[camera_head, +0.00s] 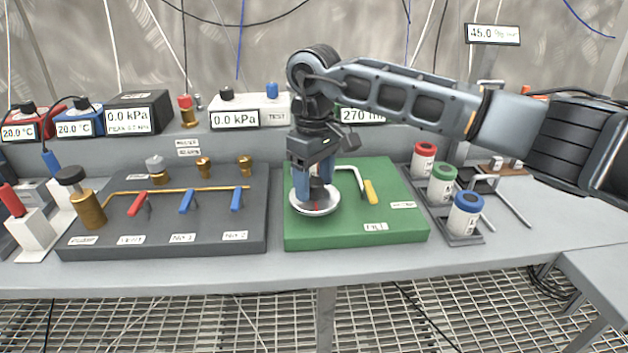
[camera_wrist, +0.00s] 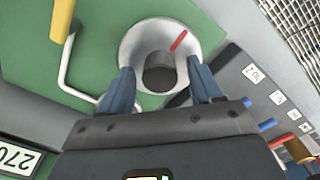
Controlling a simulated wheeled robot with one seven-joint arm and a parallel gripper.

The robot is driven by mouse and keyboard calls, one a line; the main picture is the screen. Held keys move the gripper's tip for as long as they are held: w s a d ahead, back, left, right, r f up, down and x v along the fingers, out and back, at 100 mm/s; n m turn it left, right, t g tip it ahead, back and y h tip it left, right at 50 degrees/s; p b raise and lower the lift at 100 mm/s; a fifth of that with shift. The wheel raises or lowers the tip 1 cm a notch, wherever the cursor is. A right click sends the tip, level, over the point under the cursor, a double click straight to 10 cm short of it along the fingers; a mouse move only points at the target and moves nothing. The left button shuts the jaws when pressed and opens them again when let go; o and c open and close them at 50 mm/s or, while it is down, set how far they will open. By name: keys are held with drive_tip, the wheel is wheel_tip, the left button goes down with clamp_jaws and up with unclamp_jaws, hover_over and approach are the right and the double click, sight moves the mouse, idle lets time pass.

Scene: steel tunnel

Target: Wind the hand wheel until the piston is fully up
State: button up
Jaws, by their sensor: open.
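The hand wheel (camera_head: 313,207) is a pale round dish with a dark central hub, on the front left of the green board (camera_head: 405,228). In the wrist view the wheel (camera_wrist: 140,42) shows a red mark (camera_wrist: 179,40) on its face, towards the upper right of the dark hub (camera_wrist: 160,73). My gripper (camera_head: 315,193) points down over the wheel. Its two blue fingers are apart, one on each side of the hub in the wrist view (camera_wrist: 162,70); I cannot tell whether they touch it. I cannot make out a piston in either view.
A display reading 270 (camera_head: 362,116) is behind. A dark board (camera_head: 225,218) with small levers lies left; several capped canisters (camera_head: 465,215) stand right.

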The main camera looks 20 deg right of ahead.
drive_tip(key=shift+f, duration=0.3)
drive_tip(key=c, duration=1)
